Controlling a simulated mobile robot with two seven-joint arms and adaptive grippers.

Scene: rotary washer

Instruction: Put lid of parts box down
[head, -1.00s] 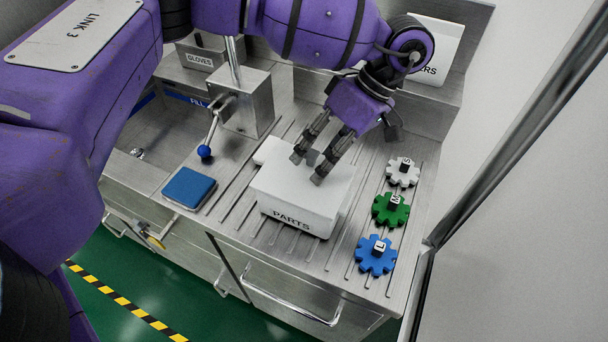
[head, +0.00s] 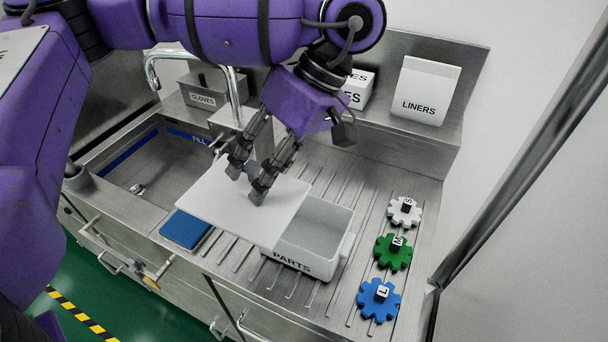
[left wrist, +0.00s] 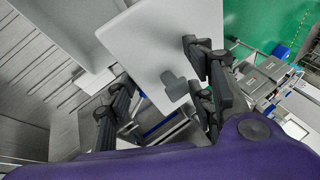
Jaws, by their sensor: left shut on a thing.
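The lid of the parts box (head: 285,205) is a flat white plate in the head view. My left gripper (head: 246,182) is shut on the lid and holds it up at the left of the box, covering part of it. In the left wrist view the lid (left wrist: 150,35) shows with a grey knob (left wrist: 175,86) near the fingers (left wrist: 162,85); the exact contact is unclear. The white parts box (head: 346,248) stands open on the ribbed counter, and its visible inside looks empty. My right gripper is not in view.
A blue pad (head: 184,229) lies left of the box, partly under the lid. White, green and blue gears (head: 393,252) stand at the right. A sink (head: 150,170) and faucet (head: 232,90) are at the left. The ribbed counter (head: 350,175) behind the box is clear.

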